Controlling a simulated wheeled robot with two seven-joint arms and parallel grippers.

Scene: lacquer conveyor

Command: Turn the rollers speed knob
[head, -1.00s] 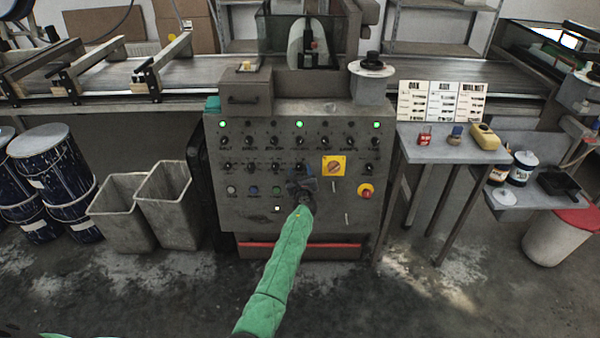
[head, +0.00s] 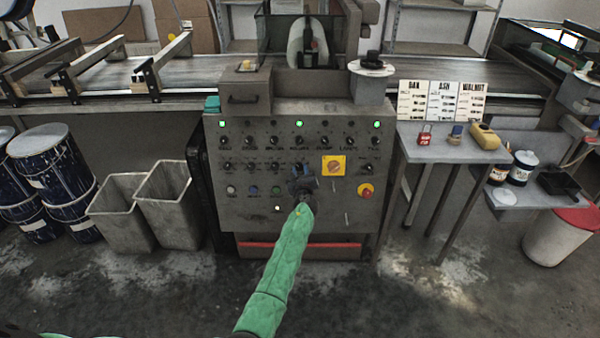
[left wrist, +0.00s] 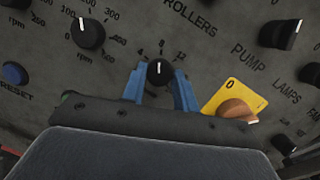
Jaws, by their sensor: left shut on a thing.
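The rollers speed knob (left wrist: 159,73) is a small black knob with a white pointer line, on the grey control panel (head: 235,200). It sits below the ROLLERS lettering, and its scale reads 4, 8, 12. The pointer stands up, close to the 8. My left gripper (left wrist: 160,80) has its two blue fingers on either side of this knob and is shut on it. In the head view my left gripper (head: 301,174) is at the middle of the panel and mostly hides the knob. My right gripper is not in view.
A yellow plate with a rotary switch (head: 334,166) is close on the right of the gripper. A red button (head: 366,191) is lower right. Another dial (left wrist: 88,34) and a blue RESET button (left wrist: 15,74) are to the left. Grey bins (head: 165,205) stand left of the panel.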

